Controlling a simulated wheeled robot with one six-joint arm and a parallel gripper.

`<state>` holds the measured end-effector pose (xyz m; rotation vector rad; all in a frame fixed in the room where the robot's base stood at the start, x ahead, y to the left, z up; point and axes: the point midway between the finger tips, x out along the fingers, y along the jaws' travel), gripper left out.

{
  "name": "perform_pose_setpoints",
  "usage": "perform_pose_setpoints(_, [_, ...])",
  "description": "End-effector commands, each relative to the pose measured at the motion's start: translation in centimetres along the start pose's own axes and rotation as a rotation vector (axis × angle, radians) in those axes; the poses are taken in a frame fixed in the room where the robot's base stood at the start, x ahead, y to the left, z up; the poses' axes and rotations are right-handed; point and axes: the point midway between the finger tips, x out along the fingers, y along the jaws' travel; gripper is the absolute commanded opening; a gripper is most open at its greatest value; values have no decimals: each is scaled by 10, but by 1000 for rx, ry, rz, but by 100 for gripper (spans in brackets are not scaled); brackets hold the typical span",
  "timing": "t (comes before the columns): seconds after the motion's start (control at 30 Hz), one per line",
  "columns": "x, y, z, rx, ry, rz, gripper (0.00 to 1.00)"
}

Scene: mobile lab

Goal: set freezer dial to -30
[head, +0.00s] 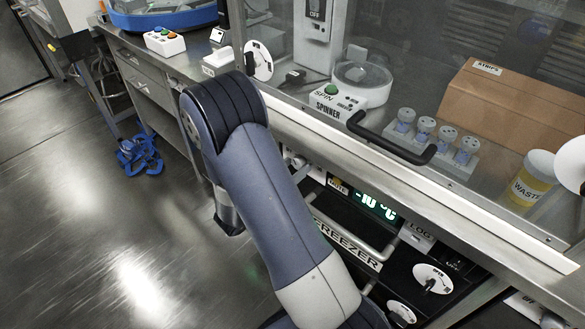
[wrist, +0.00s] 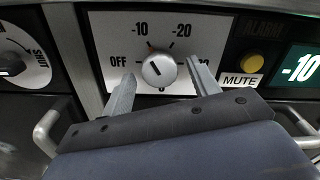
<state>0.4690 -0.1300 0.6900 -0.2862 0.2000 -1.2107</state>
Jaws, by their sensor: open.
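The freezer dial (wrist: 158,70) is a round silver knob on a white plate (wrist: 110,25) marked OFF, -10, -20 and a mark at right that my finger partly covers. A small red line at the knob's upper left points toward -10. My gripper (wrist: 160,69) is open, with one finger at the knob's left and one at its right. Whether either finger touches the knob is unclear. The green display (wrist: 302,68) shows -10; in the head view the display (head: 377,205) reads -10 °C.
A yellow button (wrist: 252,63) above a MUTE label sits right of the dial plate. Another dial marked SHUT (wrist: 15,62) is at left. Metal handles (wrist: 48,130) stick out below. The bench edge (head: 420,190) overhangs the freezer (head: 347,246).

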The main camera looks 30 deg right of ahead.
Motion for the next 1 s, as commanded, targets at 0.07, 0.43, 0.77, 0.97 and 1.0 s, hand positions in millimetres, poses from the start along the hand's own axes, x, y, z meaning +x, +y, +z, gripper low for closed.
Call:
perform_pose_setpoints(0.07, [0,0,0,0,0,0,55])
perform_pose_setpoints(0.43, [0,0,0,0,0,0,25])
perform_pose_setpoints(0.77, [0,0,-1,11,0,0,13])
perform_pose_setpoints(0.97, [0,1,-2,74,0,0,13])
perform_pose_setpoints(1.0, [0,1,-2,97,0,0,13])
